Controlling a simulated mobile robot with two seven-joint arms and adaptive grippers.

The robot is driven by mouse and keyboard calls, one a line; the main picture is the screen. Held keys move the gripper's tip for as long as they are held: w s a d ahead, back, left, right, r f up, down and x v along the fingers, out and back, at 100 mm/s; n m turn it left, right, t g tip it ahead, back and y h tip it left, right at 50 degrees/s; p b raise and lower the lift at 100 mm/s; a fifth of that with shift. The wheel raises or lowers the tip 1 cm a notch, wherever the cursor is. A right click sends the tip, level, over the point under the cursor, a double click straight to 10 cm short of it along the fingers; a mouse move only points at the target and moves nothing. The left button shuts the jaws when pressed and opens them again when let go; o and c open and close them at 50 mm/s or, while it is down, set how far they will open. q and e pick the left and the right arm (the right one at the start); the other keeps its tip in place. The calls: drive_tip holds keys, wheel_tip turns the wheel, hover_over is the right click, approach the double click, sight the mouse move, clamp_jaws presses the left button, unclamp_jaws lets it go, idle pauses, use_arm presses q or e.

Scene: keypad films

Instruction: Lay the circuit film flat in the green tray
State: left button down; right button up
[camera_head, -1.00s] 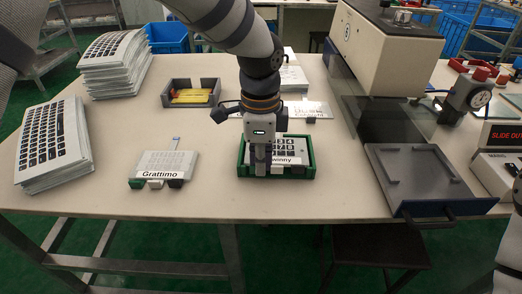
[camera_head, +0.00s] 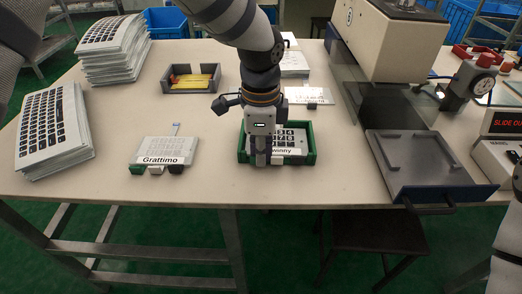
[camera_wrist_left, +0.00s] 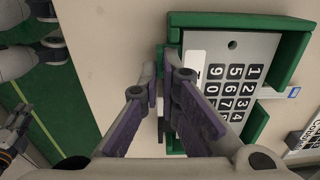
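The green tray (camera_head: 310,146) stands on the table in front of me. A grey film with printed number keys (camera_head: 292,135) lies inside it and looks flat. In the left wrist view this film (camera_wrist_left: 259,53) shows between the green walls (camera_wrist_left: 258,121), with a white label (camera_wrist_left: 194,66) and a pale tail with a blue end (camera_wrist_left: 291,92). My left gripper (camera_head: 263,160) points down at the tray's near side and hides part of it. In the left wrist view its purple fingers (camera_wrist_left: 160,63) stand slightly apart, with no film visible between them.
Stacked keyboard sheets (camera_head: 50,130) lie at far left. A grey tray with yellow pieces (camera_head: 191,78) is behind. Bare table lies between these.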

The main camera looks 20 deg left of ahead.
use_arm(q)
drive_tip(key=shift+f, duration=0.1)
drive_tip(key=c, duration=1.7)
unclamp_jaws()
wheel_tip(320, 180, up, 12)
drive_tip(key=shift+r, duration=0.1)
